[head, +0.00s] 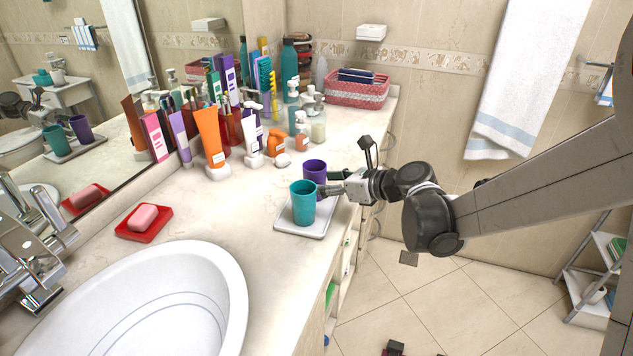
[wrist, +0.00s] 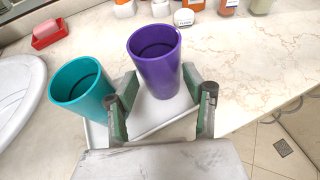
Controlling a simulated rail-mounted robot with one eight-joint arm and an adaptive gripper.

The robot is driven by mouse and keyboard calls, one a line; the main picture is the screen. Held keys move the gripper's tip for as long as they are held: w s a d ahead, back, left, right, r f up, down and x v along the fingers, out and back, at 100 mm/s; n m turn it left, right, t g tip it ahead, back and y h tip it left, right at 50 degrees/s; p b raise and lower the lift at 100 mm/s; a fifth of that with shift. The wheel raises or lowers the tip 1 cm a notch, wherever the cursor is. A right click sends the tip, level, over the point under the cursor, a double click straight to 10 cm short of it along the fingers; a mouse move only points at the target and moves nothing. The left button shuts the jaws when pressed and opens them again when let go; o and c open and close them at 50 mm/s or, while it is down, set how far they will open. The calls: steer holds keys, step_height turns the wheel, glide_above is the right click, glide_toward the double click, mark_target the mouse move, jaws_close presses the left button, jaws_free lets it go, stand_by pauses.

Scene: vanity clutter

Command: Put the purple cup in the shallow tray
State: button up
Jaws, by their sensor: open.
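The purple cup (head: 315,168) stands upright, partly hidden behind the teal cup (head: 302,206) in the head view. The shallow tray (head: 318,229) is white and lies near the counter's right edge, with the teal cup in it. In the wrist view the purple cup (wrist: 155,68) stands over the tray (wrist: 147,119), its base seeming to rest in it, to the right of the teal cup (wrist: 82,92). My gripper (wrist: 160,97) is open, with one finger on each side of the purple cup's lower part. Whether the fingers touch it I cannot tell.
A red soap dish (head: 134,231) with pink soap (head: 143,216) and the white basin (head: 150,310) are to the left. Several tubes and bottles crowd the counter behind, with a pink basket (head: 357,92) beyond. Open floor (head: 450,300) lies right of the counter.

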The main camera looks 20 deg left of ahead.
steer(key=s+d+r+n+h, duration=0.1)
steer(key=s+d+n+h, duration=0.3)
steer(key=s+d+n, duration=0.3)
steer(key=s+d+r+n+t+h, duration=0.1)
steer(key=s+d+n+h, duration=0.3)
steer(key=d, duration=1.3)
steer(key=s+d+r+n+t+h, duration=0.1)
steer(key=s+d+n+h, duration=0.3)
steer(key=s+d+n, duration=0.7)
steer(key=s+d+r, duration=0.1)
steer(key=s, duration=0.3)
steer(key=shift+s+d+r+h, duration=0.2)
steer(key=shift+d+r+h, duration=0.1)
steer(key=shift+r, duration=0.1)
